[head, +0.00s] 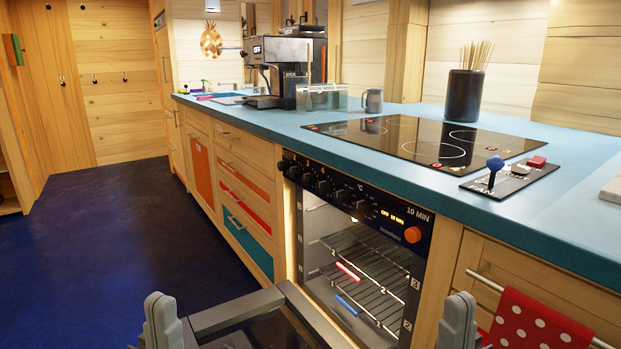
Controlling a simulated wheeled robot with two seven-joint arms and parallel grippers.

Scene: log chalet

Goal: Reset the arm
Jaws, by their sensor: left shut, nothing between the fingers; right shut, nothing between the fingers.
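My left gripper (163,320) shows at the bottom edge, left of the lowered oven door. It is shut and empty. My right gripper (458,320) shows at the bottom edge, right of the oven opening and in front of the wooden cabinet. It is also shut and empty. Only the upper ends of both grippers are in view; most of both arms is out of the picture. The oven (408,236) stands open, with its door (262,312) folded down between my two grippers. Wire racks (372,275) show inside, and no food is visible on them.
A red polka-dot towel (535,322) hangs on a rail close to my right gripper. The blue counter (570,205) carries a hob (415,140), a joystick panel (510,178), a dark pot of sticks (464,97) and a coffee machine (285,68). The dark floor (110,250) at left is clear.

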